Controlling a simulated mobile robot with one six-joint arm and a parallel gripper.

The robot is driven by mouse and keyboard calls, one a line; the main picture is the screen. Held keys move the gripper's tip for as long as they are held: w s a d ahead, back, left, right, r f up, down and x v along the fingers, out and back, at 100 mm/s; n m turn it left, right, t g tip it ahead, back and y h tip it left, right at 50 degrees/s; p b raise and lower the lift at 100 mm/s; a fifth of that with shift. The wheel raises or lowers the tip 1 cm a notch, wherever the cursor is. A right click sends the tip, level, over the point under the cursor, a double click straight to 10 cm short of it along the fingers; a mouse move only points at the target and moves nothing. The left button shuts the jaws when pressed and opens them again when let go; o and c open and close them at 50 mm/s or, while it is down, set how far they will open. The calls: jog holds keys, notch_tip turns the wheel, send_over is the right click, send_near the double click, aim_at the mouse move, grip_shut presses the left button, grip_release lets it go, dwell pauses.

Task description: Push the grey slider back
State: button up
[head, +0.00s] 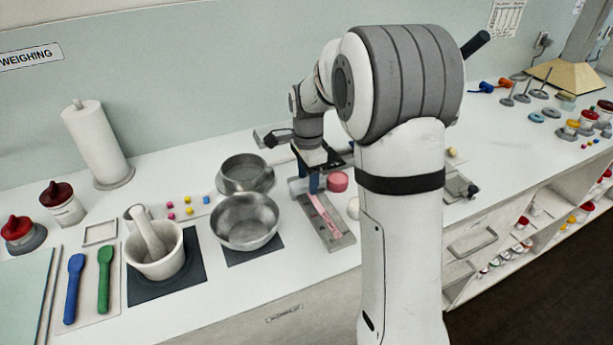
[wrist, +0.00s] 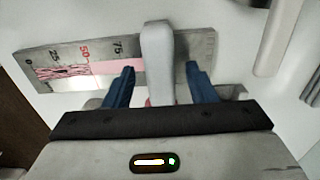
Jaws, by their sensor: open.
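The grey slider (wrist: 157,50) is a pale rounded bar lying across a flat grey scale board (wrist: 202,46) in the wrist view. It sits just past the 75 mark, and its near end is partly hidden by my gripper. A pink strip (wrist: 112,68) runs along the board on the low-number side. My gripper (wrist: 160,74) is open, with one blue finger on each side of the slider and a visible gap on both sides. In the head view the board (head: 341,241) lies on the counter, with my gripper (head: 314,183) pointing down at its far end.
A steel bowl (head: 246,222) and a steel pan (head: 246,174) stand left of the board. A pink round pot (head: 338,181) stands close to its right side. A mortar (head: 155,262) is further left. My arm hides part of the counter to the right.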

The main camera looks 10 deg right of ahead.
jog(key=shift+c, duration=0.5)
grip_shut()
jog(key=shift+w+a+r+p, duration=0.15)
jog(key=shift+w+p, duration=0.1)
jog(key=shift+w, duration=0.55)
jog(key=shift+w+a+f+p, duration=0.1)
jog(key=shift+w+a+p, duration=0.15)
jog(key=shift+w, duration=0.5)
jog(key=shift+w+a+r+p, duration=0.1)
jog(key=shift+w+p, duration=0.2)
jog(key=shift+w, duration=0.5)
jog(key=shift+o, duration=0.5)
grip_release()
notch_tip(320, 180, up, 8)
